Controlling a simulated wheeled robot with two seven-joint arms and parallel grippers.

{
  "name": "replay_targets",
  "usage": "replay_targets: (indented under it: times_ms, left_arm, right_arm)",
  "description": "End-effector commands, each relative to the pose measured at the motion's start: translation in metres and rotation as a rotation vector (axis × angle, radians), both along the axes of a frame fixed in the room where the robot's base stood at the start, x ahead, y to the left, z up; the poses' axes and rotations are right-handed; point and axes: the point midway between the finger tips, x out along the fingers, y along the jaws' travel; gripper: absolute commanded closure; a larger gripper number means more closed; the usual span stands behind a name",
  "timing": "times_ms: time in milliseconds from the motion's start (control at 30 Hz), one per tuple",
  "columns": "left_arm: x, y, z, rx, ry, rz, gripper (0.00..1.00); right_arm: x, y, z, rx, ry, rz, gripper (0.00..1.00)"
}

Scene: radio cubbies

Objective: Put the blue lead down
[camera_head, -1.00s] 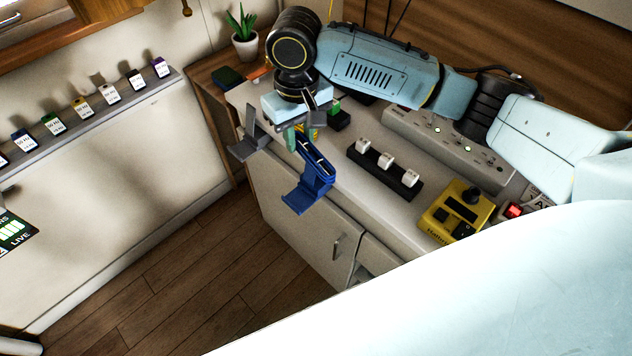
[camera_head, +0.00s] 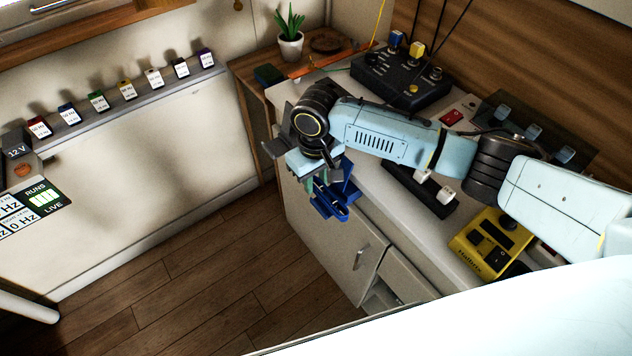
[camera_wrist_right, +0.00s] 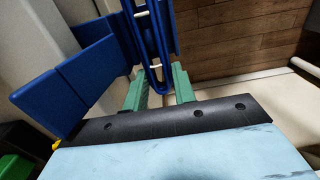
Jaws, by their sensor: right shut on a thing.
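The blue lead (camera_head: 343,198) is a bundle of dark blue flat pieces and loops. My right gripper (camera_head: 318,188) is shut on it and holds it in front of the counter, over the floor side in the head view. In the right wrist view the lead (camera_wrist_right: 152,40) rises between the green fingertips of my right gripper (camera_wrist_right: 161,88), with broad blue plates to the left. The fingers partly hide the lead in the head view. My left gripper is not in view.
A plant (camera_head: 290,32) stands at the back corner. A ledge (camera_head: 135,105) with several labelled plugs runs along the left wall.

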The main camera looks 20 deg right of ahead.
Motion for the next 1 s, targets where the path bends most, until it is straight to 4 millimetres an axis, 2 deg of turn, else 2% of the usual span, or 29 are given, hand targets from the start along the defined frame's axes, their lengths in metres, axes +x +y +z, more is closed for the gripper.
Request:
replay_targets:
  times_ms: [133,467,500,633,1000]
  left_arm:
    - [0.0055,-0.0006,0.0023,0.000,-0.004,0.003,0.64]
    - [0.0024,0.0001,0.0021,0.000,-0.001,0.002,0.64]
    - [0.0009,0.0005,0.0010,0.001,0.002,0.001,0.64]
    - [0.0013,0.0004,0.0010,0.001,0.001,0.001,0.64]
    - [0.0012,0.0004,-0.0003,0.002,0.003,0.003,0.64]
  right_arm:
    - [0.0001,0.0001,-0.0060,0.000,0.000,0.000,0.96]
    - [-0.0001,0.0000,-0.0080,0.000,0.001,-0.001,0.96]
    - [0.0002,-0.0002,-0.0081,-0.001,0.000,-0.001,0.70]
    - [0.0002,-0.0002,-0.0081,-0.001,0.000,-0.001,0.53]
    - [0.0004,-0.0002,-0.0052,0.000,-0.002,0.000,0.52]
